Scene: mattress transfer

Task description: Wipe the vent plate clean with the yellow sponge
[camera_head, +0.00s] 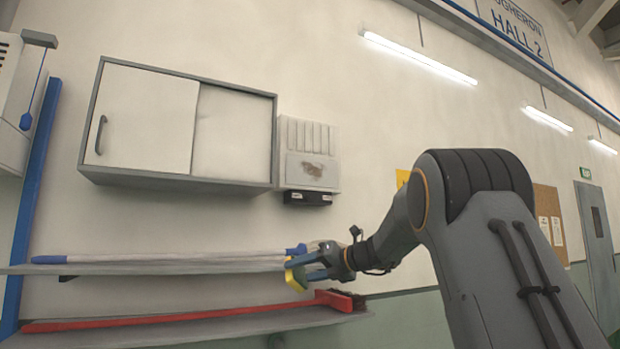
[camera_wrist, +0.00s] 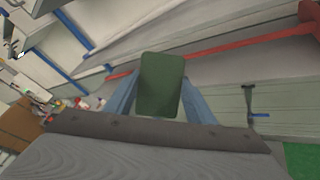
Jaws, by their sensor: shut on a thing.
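The yellow sponge (camera_head: 296,279) is held between the blue fingers of my gripper (camera_head: 298,270) in the head view. In the wrist view the sponge (camera_wrist: 160,85) shows a dark green face between the two fingers (camera_wrist: 160,100). The vent plate (camera_head: 308,173) is a pale panel on the front of a white wall unit with slots above it. A brown smudge (camera_head: 312,169) marks the plate. My gripper is below the plate, in front of the shelf, and the sponge is apart from the plate.
A wall cabinet (camera_head: 150,120) is left of the vent unit. A black box (camera_head: 307,198) sits under the unit. An upper shelf (camera_head: 150,268) bears a blue-ended pole, and a lower shelf (camera_head: 200,332) bears a red broom (camera_head: 180,318).

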